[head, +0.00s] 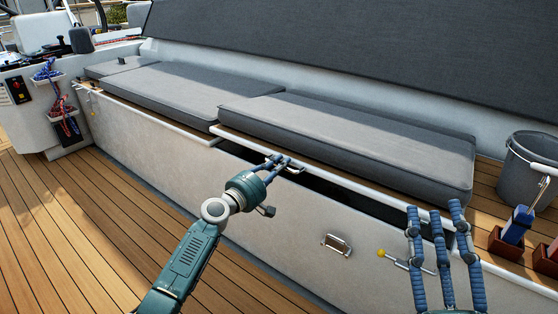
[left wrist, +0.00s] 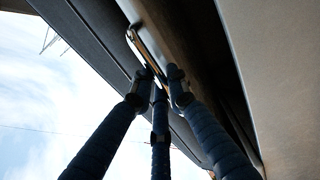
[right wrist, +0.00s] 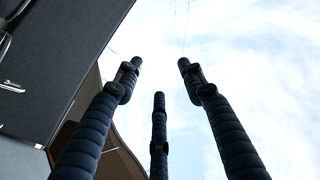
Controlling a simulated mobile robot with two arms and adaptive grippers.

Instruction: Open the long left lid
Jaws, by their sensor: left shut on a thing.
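A long bench lid carrying a grey cushion (head: 350,145) is slightly raised along its front edge (head: 370,190), with a dark gap below it. My left gripper (head: 282,162) is shut on the metal handle at that front edge. In the left wrist view, its fingertips close around the handle (left wrist: 146,52) beneath the lid. My right gripper (head: 434,212) is open and empty in front of the bench's right part. In the right wrist view, its fingers (right wrist: 160,80) are spread apart with sky behind.
Another cushioned section (head: 180,88) lies flat to the left. A yellow-knobbed lever (head: 382,253) and a recessed latch (head: 337,243) are on the bench front near my right gripper. A grey bucket (head: 527,165) stands at the right. The wooden deck (head: 60,230) at left is clear.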

